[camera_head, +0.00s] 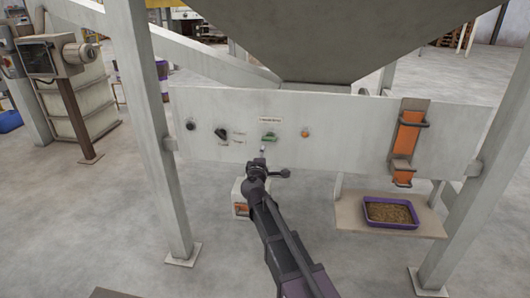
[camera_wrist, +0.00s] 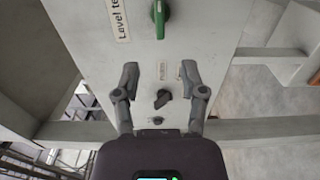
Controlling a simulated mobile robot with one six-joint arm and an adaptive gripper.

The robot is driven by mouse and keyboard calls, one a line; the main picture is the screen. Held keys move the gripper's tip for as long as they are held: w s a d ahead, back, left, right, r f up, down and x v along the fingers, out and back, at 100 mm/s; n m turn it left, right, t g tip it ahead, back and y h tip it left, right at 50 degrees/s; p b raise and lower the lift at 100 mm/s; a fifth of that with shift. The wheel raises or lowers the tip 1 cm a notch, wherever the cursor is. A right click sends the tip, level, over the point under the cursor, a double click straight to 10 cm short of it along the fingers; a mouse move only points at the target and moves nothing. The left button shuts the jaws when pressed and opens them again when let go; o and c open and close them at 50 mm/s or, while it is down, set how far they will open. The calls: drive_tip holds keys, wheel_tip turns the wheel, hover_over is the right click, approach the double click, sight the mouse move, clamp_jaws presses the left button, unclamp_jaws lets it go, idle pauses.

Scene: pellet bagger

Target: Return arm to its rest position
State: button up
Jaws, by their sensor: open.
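My gripper (camera_wrist: 162,82) is open and empty in the wrist view, its two fingers apart in front of the white control panel (camera_wrist: 100,20). A black knob (camera_wrist: 163,98) shows between and below the fingertips, and a green switch (camera_wrist: 160,18) is beyond them, beside a label that starts "Level te". In the head view my arm reaches up from the bottom, and my gripper (camera_head: 262,150) is just below the green switch (camera_head: 268,137) on the panel. I cannot tell the exact gap to the panel.
An orange button (camera_head: 305,133) and black knobs (camera_head: 221,133) sit on the panel. A purple tray of pellets (camera_head: 390,213) stands on a small shelf at the right. White posts (camera_head: 150,120) flank the panel under a grey hopper (camera_head: 345,40). A small box (camera_head: 240,205) is beneath the panel.

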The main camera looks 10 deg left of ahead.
drive_tip(key=s+d+f+m+g+h, duration=0.2)
drive_tip(key=s+d+f+m+g, duration=0.15)
drive_tip(key=d, duration=0.45)
drive_tip(key=s+d+f+m+g+h, duration=0.25)
drive_tip(key=d+f+m, duration=0.2)
drive_tip(key=d, duration=0.35)
drive_tip(key=s+d+f+m+g+h, duration=0.1)
drive_tip(key=s+d+f+m+g, duration=0.25)
drive_tip(key=d, duration=0.45)
drive_tip(key=s+d+f+m+g+y, duration=0.2)
drive_tip(key=s+d+f+m+g, duration=0.25)
drive_tip(key=s, duration=0.55)
drive_tip(key=s+f+m+g+y, duration=0.2)
drive_tip(key=s+g+y, duration=0.2)
drive_tip(key=s, duration=0.6)
wheel_tip(320, 180, up, 16)
drive_tip(key=p, duration=1.7)
drive_tip(key=shift+w+r, duration=0.2)
drive_tip(key=shift+w, duration=0.05)
